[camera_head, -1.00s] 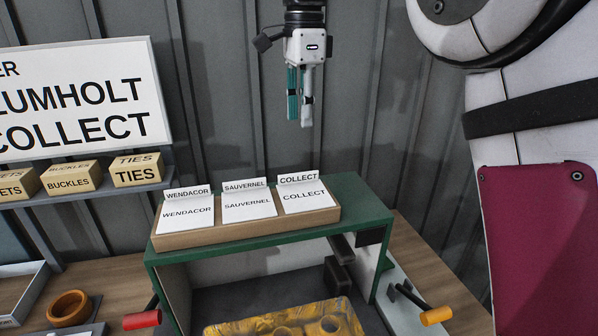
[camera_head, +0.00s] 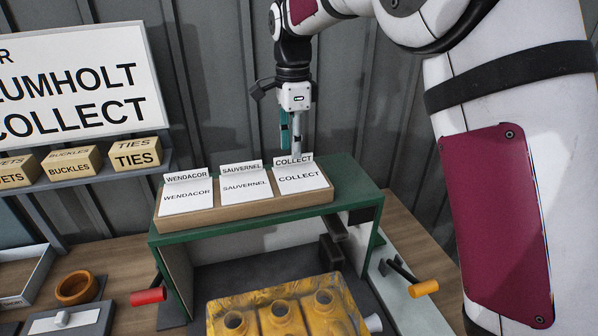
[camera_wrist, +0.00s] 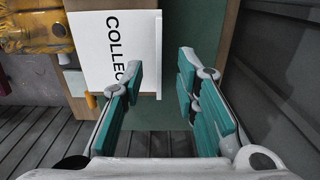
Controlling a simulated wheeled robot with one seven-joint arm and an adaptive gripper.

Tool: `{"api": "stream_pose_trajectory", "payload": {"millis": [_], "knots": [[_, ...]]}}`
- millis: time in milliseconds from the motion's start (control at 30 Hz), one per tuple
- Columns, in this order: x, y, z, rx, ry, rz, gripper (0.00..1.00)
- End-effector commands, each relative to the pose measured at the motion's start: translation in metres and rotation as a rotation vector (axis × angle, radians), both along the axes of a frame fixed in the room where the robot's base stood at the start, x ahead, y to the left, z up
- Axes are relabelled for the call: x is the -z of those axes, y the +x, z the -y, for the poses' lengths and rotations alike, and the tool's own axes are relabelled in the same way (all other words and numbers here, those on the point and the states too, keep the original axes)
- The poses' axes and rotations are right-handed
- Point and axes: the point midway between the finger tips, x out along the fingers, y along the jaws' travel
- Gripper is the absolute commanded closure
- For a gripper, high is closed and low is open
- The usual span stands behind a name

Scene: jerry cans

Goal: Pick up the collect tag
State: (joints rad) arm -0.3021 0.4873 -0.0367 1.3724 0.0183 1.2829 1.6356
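The collect tag (camera_head: 300,178) is a white card lettered COLLECT, with a small raised lettered tab at its back edge. It sits in the right-hand section of a wooden tray (camera_head: 245,209) on top of a green frame. In the wrist view the collect tag (camera_wrist: 108,50) lies at the upper left, partly covered by one finger. My gripper (camera_head: 291,150) points down at the tab. In the wrist view my gripper (camera_wrist: 160,72) is open, its teal-padded fingers apart, with the tab's edge lined up between them. I cannot tell whether a finger touches it.
The Sauvernel tag (camera_head: 245,187) and the Wendacor tag (camera_head: 187,199) stand to the left in the same tray. The green frame (camera_head: 350,180) carries the tray over yellow jerry cans (camera_head: 282,312). A grey ribbed wall (camera_head: 215,80) stands close behind.

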Motion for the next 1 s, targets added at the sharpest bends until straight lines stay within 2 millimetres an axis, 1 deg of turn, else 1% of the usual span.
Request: {"api": "stream_pose_trajectory", "payload": {"millis": [33,100,200,467,600,1000], "knots": [[0.006,-0.004,0.001,0.000,-0.001,-0.004,0.72],[0.015,-0.002,0.001,-0.001,-0.001,-0.002,0.72],[0.024,-0.002,0.001,0.000,-0.001,0.000,0.72],[0.027,0.000,0.001,-0.001,-0.001,0.001,0.72],[0.027,0.000,0.001,-0.001,-0.001,0.001,1.00],[0.026,0.000,0.001,-0.001,-0.001,0.002,1.00]]}}
